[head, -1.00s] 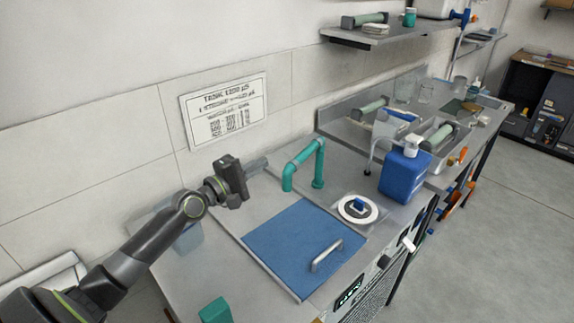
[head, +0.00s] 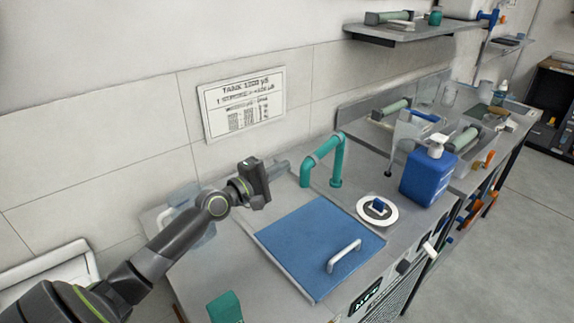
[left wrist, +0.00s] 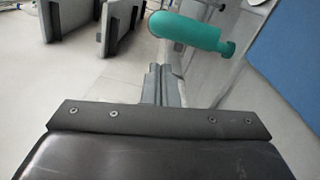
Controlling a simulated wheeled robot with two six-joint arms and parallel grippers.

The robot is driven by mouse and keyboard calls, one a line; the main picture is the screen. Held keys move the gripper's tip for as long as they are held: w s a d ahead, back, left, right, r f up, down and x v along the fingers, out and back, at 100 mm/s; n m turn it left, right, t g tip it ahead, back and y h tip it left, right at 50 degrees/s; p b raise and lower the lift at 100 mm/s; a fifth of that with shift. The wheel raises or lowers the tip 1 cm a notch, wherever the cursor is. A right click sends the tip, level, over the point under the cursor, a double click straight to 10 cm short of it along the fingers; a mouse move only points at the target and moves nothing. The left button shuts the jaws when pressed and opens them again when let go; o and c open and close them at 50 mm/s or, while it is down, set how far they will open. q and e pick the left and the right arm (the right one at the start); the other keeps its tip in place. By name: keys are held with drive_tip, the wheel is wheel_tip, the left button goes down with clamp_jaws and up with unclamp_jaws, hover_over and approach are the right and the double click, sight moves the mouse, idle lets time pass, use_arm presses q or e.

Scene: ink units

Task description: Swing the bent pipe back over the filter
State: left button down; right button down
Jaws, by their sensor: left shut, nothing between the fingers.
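The teal bent pipe (head: 337,162) stands upright on the bench as an arch behind the blue panel. Its free end hangs left, over bare counter and not over the filter. The filter (head: 363,212) is a white ring with a dark centre and a blue handle, right of the panel. My left gripper (head: 284,167) is shut and empty, just left of the pipe and apart from it. In the left wrist view its fingers (left wrist: 162,85) are together, with a teal pipe part (left wrist: 188,32) beyond them. My right gripper is not in view.
The blue panel (head: 305,235) with a metal handle (head: 344,255) lies in front of the pipe. A blue pump bottle (head: 427,178) stands right of the filter. A teal block (head: 224,308) is at the front left. A sign (head: 242,103) hangs on the wall.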

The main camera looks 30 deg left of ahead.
use_arm(q)
drive_tip(key=x, duration=0.8)
drive_tip(key=shift+w, duration=0.25)
drive_tip(key=shift+d, duration=0.2)
drive_tip(key=d+p, duration=0.5)
drive_tip(key=d, duration=0.2)
drive_tip(key=shift+d, duration=0.35)
drive_tip(key=shift+s, duration=0.15)
drive_tip(key=v, duration=1.7)
drive_tip(key=shift+s+b, duration=0.25)
drive_tip(key=shift+b, duration=0.1)
